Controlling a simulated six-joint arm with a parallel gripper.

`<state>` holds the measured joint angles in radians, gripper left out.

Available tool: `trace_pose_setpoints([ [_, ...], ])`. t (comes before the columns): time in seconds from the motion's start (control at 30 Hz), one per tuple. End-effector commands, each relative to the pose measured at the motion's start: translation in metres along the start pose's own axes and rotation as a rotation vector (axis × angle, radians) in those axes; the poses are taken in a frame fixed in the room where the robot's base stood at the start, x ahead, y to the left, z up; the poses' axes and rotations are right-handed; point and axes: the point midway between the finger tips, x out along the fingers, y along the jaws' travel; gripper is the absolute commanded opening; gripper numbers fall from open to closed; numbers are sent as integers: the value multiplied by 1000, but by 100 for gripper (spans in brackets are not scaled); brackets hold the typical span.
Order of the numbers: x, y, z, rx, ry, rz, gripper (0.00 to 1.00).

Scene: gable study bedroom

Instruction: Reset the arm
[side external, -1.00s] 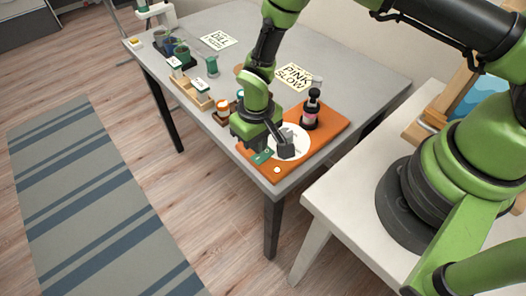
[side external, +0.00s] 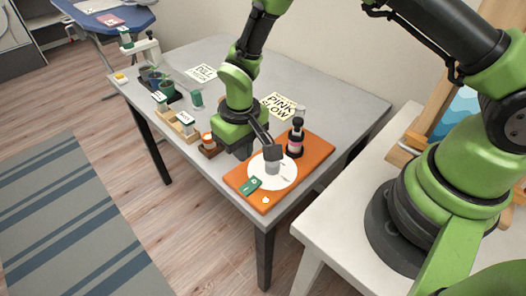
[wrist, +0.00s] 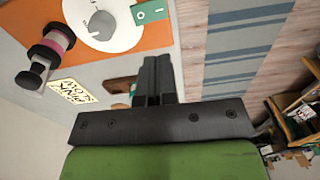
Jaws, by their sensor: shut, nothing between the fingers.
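My gripper (side external: 236,138) is over the grey table, beside the far left edge of the orange board, and holds nothing. In the wrist view its two dark fingers (wrist: 151,75) lie together, shut. The orange board (side external: 302,170) carries a white disc (side external: 287,178) with a short grey cylinder (wrist: 103,27) on it. A green switch plate (wrist: 151,12) marked 0 and I sits at the board's edge. My fingertips are hard to make out in the side view.
A small jar in a wooden holder (side external: 210,147) is close to my gripper's left.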

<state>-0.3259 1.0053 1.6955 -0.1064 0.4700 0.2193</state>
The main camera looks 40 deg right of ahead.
Motion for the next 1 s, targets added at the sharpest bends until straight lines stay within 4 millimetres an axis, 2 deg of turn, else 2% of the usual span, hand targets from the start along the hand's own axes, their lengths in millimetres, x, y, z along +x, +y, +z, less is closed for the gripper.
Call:
trace_pose_setpoints([
  [0.1,-56,8,-8,44,65,-32,0],
  [0.23,-119,23,-3,98,135,-69,0],
  [0.37,-174,38,14,148,207,-106,0],
  [0.5,-223,54,43,197,285,-146,0],
  [0.7,-270,72,97,258,402,-201,0],
  [0.9,-288,81,146,300,503,-247,0],
  [1.0,-289,83,162,311,535,-261,0],
])
